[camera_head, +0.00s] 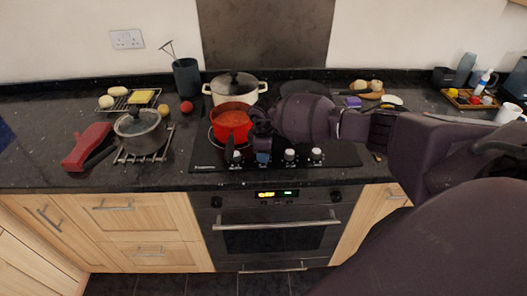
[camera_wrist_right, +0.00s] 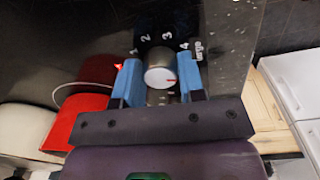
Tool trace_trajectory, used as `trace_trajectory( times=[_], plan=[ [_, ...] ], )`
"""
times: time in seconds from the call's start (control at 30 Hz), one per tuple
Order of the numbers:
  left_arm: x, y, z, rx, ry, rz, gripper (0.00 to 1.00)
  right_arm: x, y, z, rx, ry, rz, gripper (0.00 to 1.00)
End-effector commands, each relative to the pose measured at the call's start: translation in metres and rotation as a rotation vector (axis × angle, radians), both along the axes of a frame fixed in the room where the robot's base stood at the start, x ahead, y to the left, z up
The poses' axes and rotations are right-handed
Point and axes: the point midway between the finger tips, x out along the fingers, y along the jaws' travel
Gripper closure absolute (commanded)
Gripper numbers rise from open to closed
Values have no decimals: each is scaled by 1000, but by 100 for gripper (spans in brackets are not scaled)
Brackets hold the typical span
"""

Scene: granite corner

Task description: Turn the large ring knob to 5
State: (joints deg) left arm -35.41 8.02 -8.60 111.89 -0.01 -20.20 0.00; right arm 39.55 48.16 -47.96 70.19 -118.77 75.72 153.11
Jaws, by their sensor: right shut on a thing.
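The knob (camera_wrist_right: 160,77) has a pale round face with a short red mark on its right side in the right wrist view. The printed numbers 1 to 4 and the end of a word show on the dark panel beyond it. My right gripper (camera_wrist_right: 158,70) is shut on this knob, with one blue finger on each side. In the head view my right gripper (camera_head: 262,157) is at the front row of the hob and hides the knob it holds. No 5 is readable. My left gripper is not in view.
Other knobs (camera_head: 289,154) stand to the right of my gripper on the black hob (camera_head: 345,156). A red pot (camera_head: 231,124) of red food is close behind my gripper. A cream lidded pot (camera_head: 234,86) is farther back. The oven (camera_head: 275,228) is below.

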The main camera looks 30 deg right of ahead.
Motion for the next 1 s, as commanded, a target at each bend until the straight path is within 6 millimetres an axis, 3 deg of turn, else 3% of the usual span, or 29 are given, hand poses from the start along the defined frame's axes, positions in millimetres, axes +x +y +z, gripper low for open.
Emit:
trace_trajectory(
  times=[0.43, 0.47, 0.6, 1.0],
  plan=[
    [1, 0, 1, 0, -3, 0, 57, 0, -1, 0, -1, 0, -10, 87],
    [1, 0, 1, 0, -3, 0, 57, 0, -1, 0, -1, 0, -10, 60],
    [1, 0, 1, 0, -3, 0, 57, 0, -1, 0, -1, 0, -9, 39],
    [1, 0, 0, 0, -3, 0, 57, 0, 0, 7, -1, -2, -8, 38]
  ],
)
